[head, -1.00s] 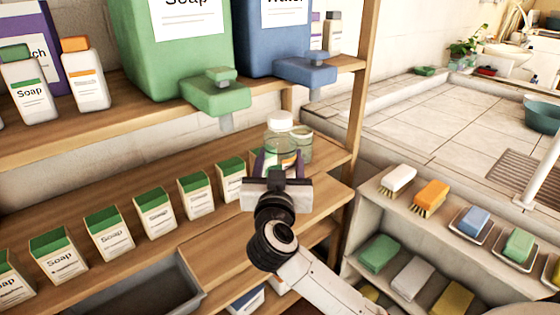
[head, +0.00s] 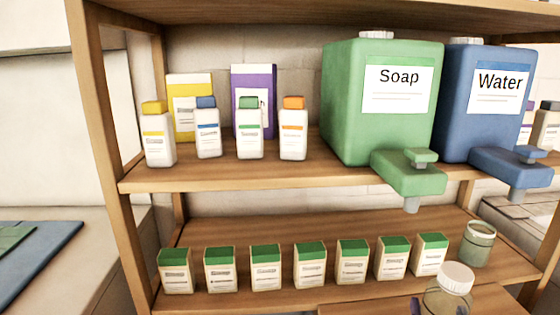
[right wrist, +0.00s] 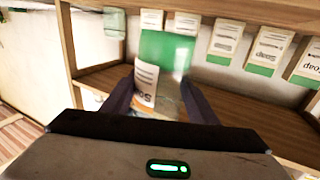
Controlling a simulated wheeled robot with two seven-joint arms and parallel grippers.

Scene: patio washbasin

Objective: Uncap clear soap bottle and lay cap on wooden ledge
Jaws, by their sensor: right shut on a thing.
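The clear bottle (head: 447,297) is at the bottom right of the head view, upright, with its white cap (head: 456,277) on top. My right gripper (right wrist: 158,98) is shut on it; in the right wrist view the two dark fingers stand either side of the see-through bottle body, where a label with "Soap" lettering shows, partly blurred. Only bits of the fingers show at the bottom edge of the head view. A wooden surface (head: 365,304) lies at the bottom, just left of the bottle; I cannot tell if it is the named ledge. My left gripper is out of view.
Several green-topped soap boxes (head: 310,265) line the lower shelf, with a greenish glass jar (head: 478,243) at their right. Above stand the green Soap dispenser (head: 375,110), the blue Water dispenser (head: 490,110) and small white bottles (head: 250,135). The dispenser spouts overhang the lower shelf.

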